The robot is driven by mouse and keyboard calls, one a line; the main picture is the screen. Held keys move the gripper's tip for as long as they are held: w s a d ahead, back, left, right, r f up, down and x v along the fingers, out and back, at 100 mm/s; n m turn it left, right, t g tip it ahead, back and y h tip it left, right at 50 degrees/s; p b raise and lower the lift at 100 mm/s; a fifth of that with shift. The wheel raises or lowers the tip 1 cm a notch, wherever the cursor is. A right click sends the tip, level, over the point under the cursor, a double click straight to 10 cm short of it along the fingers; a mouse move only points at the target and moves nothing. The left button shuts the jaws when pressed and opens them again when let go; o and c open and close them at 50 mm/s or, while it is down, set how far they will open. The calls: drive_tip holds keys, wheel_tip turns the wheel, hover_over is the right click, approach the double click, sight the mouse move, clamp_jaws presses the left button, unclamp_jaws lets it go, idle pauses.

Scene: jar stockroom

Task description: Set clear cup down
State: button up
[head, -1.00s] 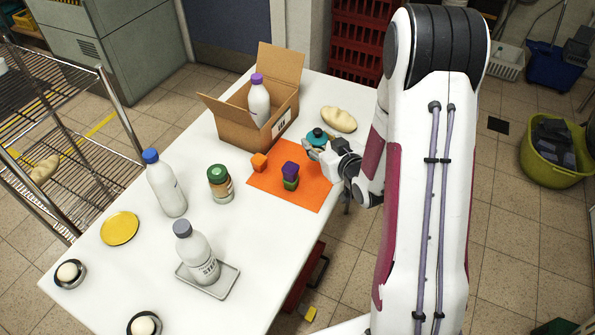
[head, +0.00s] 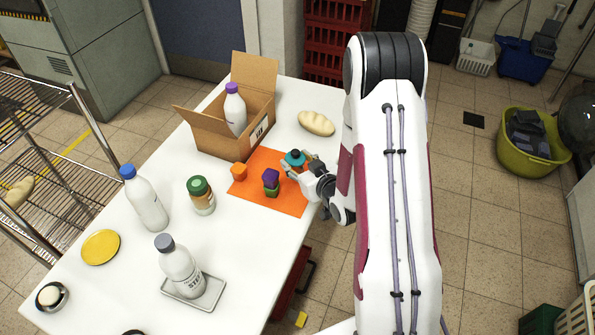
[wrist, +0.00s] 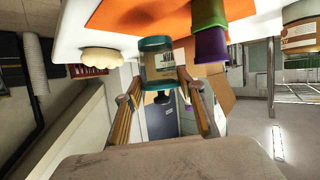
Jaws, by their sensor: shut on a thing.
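The clear cup (head: 294,158) has teal bands and a dark knob in the head view. It is over the back right part of the orange mat (head: 291,199). The clear cup (wrist: 160,61) looks upside down in the wrist view, with a pale label on its see-through side. My gripper (head: 303,165) is shut on it from the right, and the wrist view shows a finger of my gripper (wrist: 158,80) on each side. The cup looks upright. I cannot tell if its base touches the mat.
A purple block (head: 270,177) on a green one stands just left of the cup, with an orange block (head: 239,171) beyond. A bread loaf (head: 317,123) lies behind. An open carton (head: 208,137) holds a bottle. The table's right edge is close.

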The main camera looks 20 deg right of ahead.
sight(298, 171)
idle(0.3)
drive_tip(key=shift+f, duration=2.05)
drive_tip(key=shift+f, duration=0.1)
drive_tip(key=o, duration=0.7)
drive_tip(key=shift+s, duration=0.1)
drive_tip(key=shift+v, duration=3.75)
drive_tip(key=shift+r, duration=0.25)
